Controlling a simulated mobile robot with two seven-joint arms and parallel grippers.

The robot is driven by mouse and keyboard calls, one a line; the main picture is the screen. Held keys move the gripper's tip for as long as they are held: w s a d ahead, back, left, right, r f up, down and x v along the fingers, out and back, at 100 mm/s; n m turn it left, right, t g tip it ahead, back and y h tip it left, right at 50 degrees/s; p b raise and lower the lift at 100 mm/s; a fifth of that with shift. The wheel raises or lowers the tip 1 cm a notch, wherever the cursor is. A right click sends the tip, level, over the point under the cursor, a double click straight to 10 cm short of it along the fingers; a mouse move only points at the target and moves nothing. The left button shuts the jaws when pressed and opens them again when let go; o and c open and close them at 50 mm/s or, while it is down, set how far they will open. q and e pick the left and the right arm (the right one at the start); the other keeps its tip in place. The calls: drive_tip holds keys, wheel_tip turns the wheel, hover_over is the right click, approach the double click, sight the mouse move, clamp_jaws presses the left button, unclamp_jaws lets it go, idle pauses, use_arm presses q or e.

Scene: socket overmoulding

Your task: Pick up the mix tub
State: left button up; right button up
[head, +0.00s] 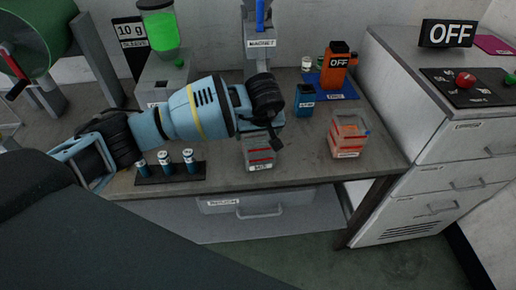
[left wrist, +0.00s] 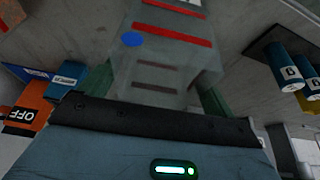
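The mix tub (head: 257,152) is a clear, boxy tub with red bands and a small label reading MIX. It stands on the bench in the head view, partly hidden by my left gripper (head: 275,138). In the left wrist view the tub (left wrist: 165,60) fills the upper middle, with red stripes and a blue dot. The green fingers of my left gripper (left wrist: 165,95) lie on either side of it. I cannot tell whether they press on its walls. My right gripper is not in view.
An orange-filled tub (head: 347,136) stands to the right. A blue container (head: 305,99) and an orange bottle (head: 336,66) on a blue mat stand behind. A dark rack (head: 170,174) with blue-and-white vials is left. The bench front edge is close to the mix tub.

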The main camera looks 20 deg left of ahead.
use_arm(q)
drive_tip(key=c, duration=0.9)
drive_tip(key=shift+o, duration=0.2)
drive_tip(key=shift+r, duration=0.1)
drive_tip(key=s+d+r, duration=0.2)
drive_tip(key=s, duration=0.5)
drive_tip(key=s+d+r, duration=0.2)
drive_tip(key=s+d, duration=0.1)
drive_tip(key=s, duration=0.5)
drive_tip(key=shift+d+r, duration=0.3)
drive_tip(key=shift+r, duration=0.1)
drive_tip(key=shift+a+r, duration=0.1)
